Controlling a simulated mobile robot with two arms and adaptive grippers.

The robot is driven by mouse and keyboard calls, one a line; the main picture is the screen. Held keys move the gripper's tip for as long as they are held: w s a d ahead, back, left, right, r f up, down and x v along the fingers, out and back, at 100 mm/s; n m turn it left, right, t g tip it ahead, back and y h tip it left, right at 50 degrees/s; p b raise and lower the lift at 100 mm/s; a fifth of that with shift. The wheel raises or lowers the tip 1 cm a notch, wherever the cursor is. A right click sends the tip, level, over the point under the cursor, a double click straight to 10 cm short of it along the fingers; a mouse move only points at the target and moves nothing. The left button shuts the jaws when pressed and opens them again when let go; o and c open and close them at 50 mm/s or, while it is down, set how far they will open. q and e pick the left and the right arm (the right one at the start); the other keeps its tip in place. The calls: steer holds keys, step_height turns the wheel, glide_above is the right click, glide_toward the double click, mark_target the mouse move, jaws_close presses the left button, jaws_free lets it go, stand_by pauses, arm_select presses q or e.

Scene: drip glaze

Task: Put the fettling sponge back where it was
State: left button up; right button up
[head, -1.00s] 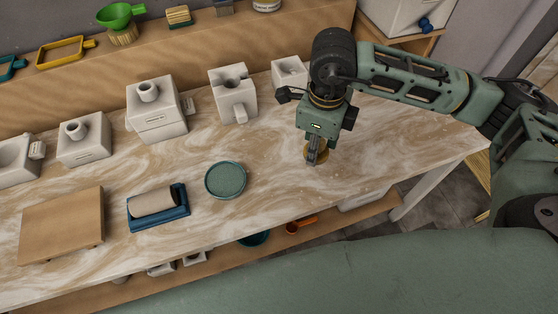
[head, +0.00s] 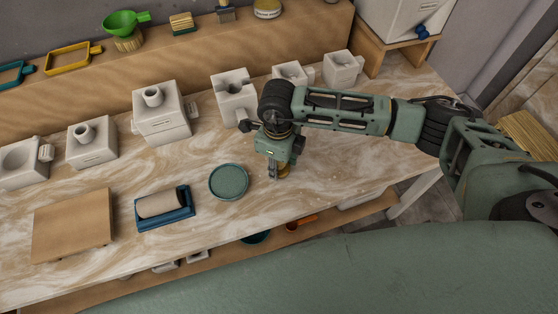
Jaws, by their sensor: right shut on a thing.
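My right gripper (head: 275,175) is shut on a small yellow-tan thing, which looks like the fettling sponge (head: 284,171). It is mostly hidden behind the fingers. The gripper points down over the marbled table, just right of a round teal dish (head: 228,182). I cannot tell whether the sponge touches the table. The teal dish looks empty. My left gripper is not in view.
Several white plaster moulds (head: 161,117) stand in a row behind. A blue tray with a beige roll (head: 165,206) and a brown board (head: 73,225) lie to the left. A raised wooden shelf (head: 200,47) holds tools. The table right of my gripper is clear.

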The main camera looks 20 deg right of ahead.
steer(key=shift+f, duration=0.15)
steer(key=o, duration=1.1)
steer(key=shift+r, duration=0.6)
step_height(320, 180, up, 11)
steer(key=b, duration=0.3)
